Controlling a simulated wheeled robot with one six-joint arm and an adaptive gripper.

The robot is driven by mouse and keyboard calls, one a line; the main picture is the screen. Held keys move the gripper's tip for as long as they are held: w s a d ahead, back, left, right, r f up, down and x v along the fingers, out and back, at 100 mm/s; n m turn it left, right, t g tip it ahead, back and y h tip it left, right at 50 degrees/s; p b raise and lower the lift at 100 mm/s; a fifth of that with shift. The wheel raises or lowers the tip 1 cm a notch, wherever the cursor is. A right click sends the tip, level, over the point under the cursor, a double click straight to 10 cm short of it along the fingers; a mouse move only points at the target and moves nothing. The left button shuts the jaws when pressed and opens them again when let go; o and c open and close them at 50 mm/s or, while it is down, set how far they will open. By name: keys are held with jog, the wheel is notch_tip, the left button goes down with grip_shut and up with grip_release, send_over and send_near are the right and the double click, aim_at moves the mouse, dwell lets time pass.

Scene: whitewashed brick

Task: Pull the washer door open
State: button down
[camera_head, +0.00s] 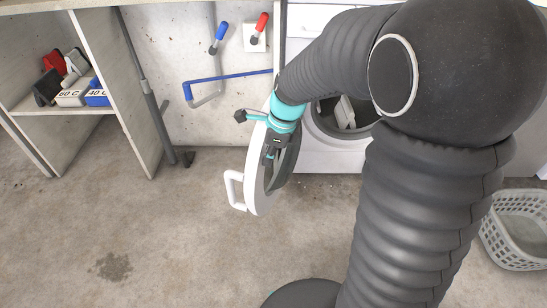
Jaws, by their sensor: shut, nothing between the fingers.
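The white washer (325,158) stands at the back behind my arm, with its round opening partly hidden. Its round door (256,203) stands wide open, swung out to the left and seen nearly edge-on. The door's white handle (232,190) sticks out on the left side. My gripper (270,155) is shut and empty at the inner side of the door, overlapping its dark inner face. I cannot tell whether it touches the door. Something pale (344,112) shows in the drum opening.
A shelf unit (125,95) with labelled boxes (72,97) stands at the left. Blue and red taps (262,22) and pipes are on the wall. A grey laundry basket (515,235) is at the right. The concrete floor at front left is clear.

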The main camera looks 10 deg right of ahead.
jog(key=shift+a, duration=0.15)
dwell(0.4)
jog(key=s+d+r+p, duration=0.1)
jog(key=s+d+r, duration=0.2)
jog(key=d+r, duration=0.5)
jog(key=s+r+n+t+h, duration=0.1)
jog(key=s+r+n+t, duration=0.1)
jog(key=s+n, duration=0.6)
jog(key=s+d+r+n+t+h, duration=0.1)
jog(key=s+r+n+t, duration=0.2)
jog(key=s+n, duration=0.6)
jog(key=r+n, duration=0.1)
jog(key=n, duration=0.2)
jog(key=shift+d+n+h, duration=0.15)
jog(key=shift+n+h, duration=0.25)
